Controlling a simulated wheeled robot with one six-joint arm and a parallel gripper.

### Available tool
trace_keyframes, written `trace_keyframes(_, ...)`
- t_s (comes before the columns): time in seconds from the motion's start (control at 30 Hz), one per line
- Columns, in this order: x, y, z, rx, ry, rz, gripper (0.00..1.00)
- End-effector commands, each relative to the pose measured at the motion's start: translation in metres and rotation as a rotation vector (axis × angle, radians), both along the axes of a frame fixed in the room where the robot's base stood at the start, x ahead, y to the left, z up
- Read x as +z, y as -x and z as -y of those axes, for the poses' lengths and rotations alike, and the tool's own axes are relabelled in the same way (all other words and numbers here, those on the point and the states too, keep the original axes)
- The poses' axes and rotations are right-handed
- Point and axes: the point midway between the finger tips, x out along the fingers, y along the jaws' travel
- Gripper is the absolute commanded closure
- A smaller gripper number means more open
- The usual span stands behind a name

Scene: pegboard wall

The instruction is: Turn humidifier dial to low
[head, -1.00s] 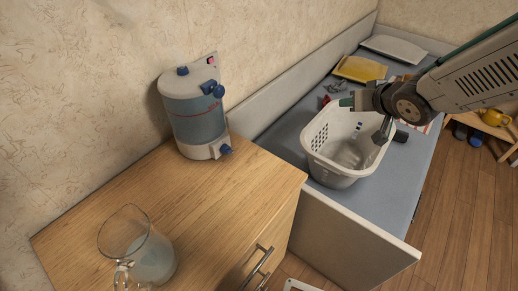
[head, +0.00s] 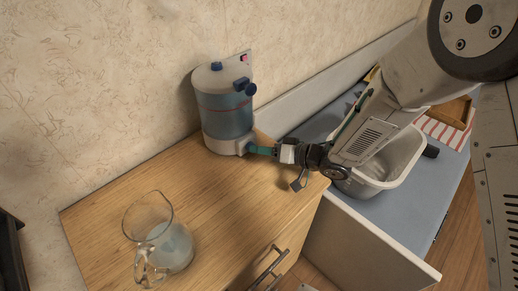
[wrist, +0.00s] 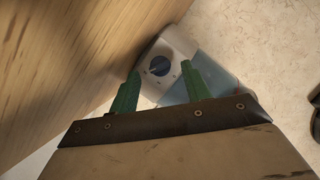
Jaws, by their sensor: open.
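The humidifier (head: 224,112) stands on the wooden cabinet against the wall, with a blue-tinted tank and a white base. Its dial (wrist: 160,66), a dark round knob with a light pointer mark, shows on the base in the wrist view. My gripper (head: 255,149) is at the base's right side in the head view, and its fingers hide most of the dial there. In the wrist view my gripper (wrist: 163,78) is open, with one green finger on each side of the dial. I cannot tell whether the fingers touch it.
A glass pitcher (head: 150,216) of cloudy liquid stands on the cabinet top (head: 110,212) at the front. The middle of the cabinet top is clear.

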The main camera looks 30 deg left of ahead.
Motion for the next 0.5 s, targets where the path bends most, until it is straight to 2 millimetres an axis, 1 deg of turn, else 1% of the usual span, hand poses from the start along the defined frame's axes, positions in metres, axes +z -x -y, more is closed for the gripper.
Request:
trace_keyframes(0.03,-0.002,0.001,-0.007,0.002,0.0,0.001,0.52)
trace_keyframes(0.2,-0.006,0.001,-0.019,0.0,0.001,0.001,0.52)
trace_keyframes(0.47,-0.006,0.001,-0.021,0.0,0.001,0.001,0.52)
trace_keyframes(0.5,-0.006,0.001,-0.021,0.0,0.001,0.001,0.58)
